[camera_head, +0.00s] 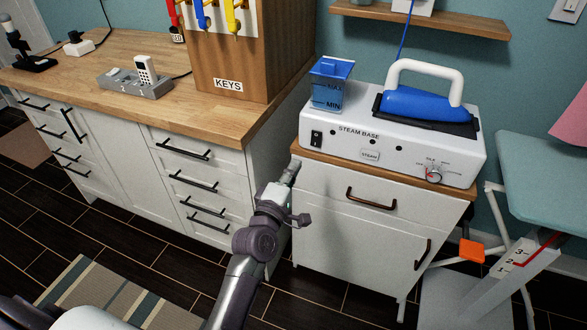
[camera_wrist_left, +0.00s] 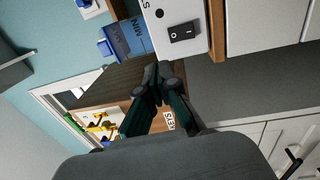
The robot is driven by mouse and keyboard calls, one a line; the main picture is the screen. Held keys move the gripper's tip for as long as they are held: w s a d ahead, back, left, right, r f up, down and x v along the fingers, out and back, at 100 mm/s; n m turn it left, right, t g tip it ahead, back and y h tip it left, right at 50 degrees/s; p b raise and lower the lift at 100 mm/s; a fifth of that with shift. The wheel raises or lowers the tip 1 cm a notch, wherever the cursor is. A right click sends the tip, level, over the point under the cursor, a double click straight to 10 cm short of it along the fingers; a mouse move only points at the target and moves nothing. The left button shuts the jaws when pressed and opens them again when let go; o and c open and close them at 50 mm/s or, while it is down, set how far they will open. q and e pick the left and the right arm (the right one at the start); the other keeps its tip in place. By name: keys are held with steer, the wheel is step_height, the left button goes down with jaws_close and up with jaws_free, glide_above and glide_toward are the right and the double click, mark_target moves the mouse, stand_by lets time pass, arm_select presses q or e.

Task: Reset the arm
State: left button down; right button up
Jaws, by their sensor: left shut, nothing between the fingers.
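My left arm reaches up from the bottom of the head view, and its gripper (camera_head: 292,168) is in front of the gap between the wooden counter and the steam base cabinet. In the left wrist view the gripper's fingertips (camera_wrist_left: 158,72) are together with nothing between them. The steam base (camera_head: 385,135) stands just to the right of and beyond the gripper; its black power switch (camera_wrist_left: 182,32) shows in the left wrist view. My right gripper shows in neither view.
A blue iron (camera_head: 415,104) and a blue water tank (camera_head: 328,90) are on the steam base. A wooden key cabinet (camera_head: 240,60) and a phone in its dock (camera_head: 135,85) are on the counter. An ironing board (camera_head: 545,175) stands at the right. A striped rug (camera_head: 110,295) lies on the floor.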

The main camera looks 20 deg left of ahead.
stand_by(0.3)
arm_select(q)
steer(key=s+d+f+m+g+p, duration=0.1)
steer(key=s+f+m+g, duration=0.25)
steer(key=f, duration=0.75)
steer(key=s+d+f+m+g+h, duration=0.1)
steer(key=s+f+m+g, duration=0.3)
steer(key=f, duration=0.8)
steer(key=s+d+f+m+g+p, duration=0.1)
steer(key=s+f+m, duration=0.1)
steer(key=s+f, duration=0.65)
steer(key=s+a+f+m+g, duration=0.2)
steer(key=s+f+m+g, duration=0.3)
steer(key=s+f, duration=0.8)
steer(key=s+a+f+m+g, duration=0.1)
steer(key=s+f+m, duration=0.1)
steer(key=s, duration=0.5)
steer(key=s+a+f+m+g+y, duration=0.1)
steer(key=s+a+f+g, duration=0.1)
steer(key=s+f, duration=0.2)
steer(key=s+a+f+m+g, duration=0.1)
steer(key=s+a+f+m, duration=0.1)
steer(key=s, duration=0.9)
steer(key=shift+f+m+y+p, duration=0.3)
steer(key=shift+f+m+p, duration=0.1)
steer(key=shift+f, duration=0.1)
